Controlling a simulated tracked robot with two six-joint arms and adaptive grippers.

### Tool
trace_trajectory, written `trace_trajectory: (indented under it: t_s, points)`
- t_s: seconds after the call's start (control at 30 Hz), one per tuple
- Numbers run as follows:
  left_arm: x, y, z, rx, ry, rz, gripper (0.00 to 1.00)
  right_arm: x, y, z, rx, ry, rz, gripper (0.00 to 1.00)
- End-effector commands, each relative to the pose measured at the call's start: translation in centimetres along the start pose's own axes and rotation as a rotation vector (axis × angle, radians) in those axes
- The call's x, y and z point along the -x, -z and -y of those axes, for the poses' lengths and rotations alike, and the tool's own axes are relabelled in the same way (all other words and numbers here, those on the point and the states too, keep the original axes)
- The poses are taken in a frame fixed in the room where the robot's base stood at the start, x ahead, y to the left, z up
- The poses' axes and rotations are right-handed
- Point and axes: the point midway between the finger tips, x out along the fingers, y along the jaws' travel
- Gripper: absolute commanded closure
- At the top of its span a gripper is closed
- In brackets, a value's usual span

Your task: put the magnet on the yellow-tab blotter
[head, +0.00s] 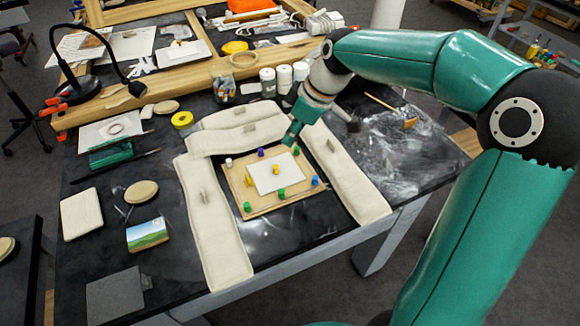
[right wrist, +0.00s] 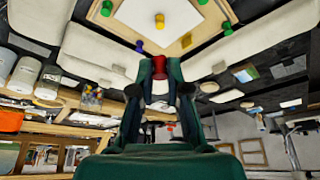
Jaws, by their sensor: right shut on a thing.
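My right gripper (head: 293,135) is at the far edge of a wooden board (head: 237,191). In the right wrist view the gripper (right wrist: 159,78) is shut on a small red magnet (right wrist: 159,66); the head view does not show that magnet. Around the board stand several similar pegs, among them purple (head: 261,152), white (head: 229,162), blue (head: 315,181) and green (head: 247,206). A yellow one (head: 276,169) is on the white sheet (head: 262,183) in the middle. I cannot make out a yellow tab on any blotter. My left gripper is out of view.
Long cream pads (head: 215,235) surround the board on the left, back and right (head: 345,180). White jars (head: 267,80) stand behind. A landscape picture (head: 147,234) and a cream slab (head: 82,213) lie at left. The dark table before the board is clear.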

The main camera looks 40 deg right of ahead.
Motion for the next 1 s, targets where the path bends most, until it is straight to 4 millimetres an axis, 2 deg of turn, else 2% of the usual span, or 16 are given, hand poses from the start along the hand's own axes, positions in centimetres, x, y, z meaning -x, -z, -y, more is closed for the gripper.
trace_trajectory:
  t_s: [0.03,0.1,0.3,0.47,0.77,1.0]
  points:
    - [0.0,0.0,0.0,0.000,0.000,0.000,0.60,-1.4,-0.7,0.1,-0.003,0.005,0.005,0.96]
    - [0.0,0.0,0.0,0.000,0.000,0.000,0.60,-3.0,-1.4,0.1,-0.003,0.004,0.005,0.96]
    - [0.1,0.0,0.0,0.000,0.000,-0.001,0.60,-6.3,-2.7,0.0,-0.002,0.002,0.003,0.96]
    - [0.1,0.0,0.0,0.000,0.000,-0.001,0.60,-7.3,-3.0,0.0,0.001,-0.001,0.000,0.96]
    - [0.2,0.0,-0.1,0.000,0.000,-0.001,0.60,-10.7,-4.4,0.0,0.000,0.002,0.002,0.96]
    - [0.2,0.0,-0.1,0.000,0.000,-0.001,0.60,-11.1,-4.5,0.0,0.002,-0.001,0.000,0.96]
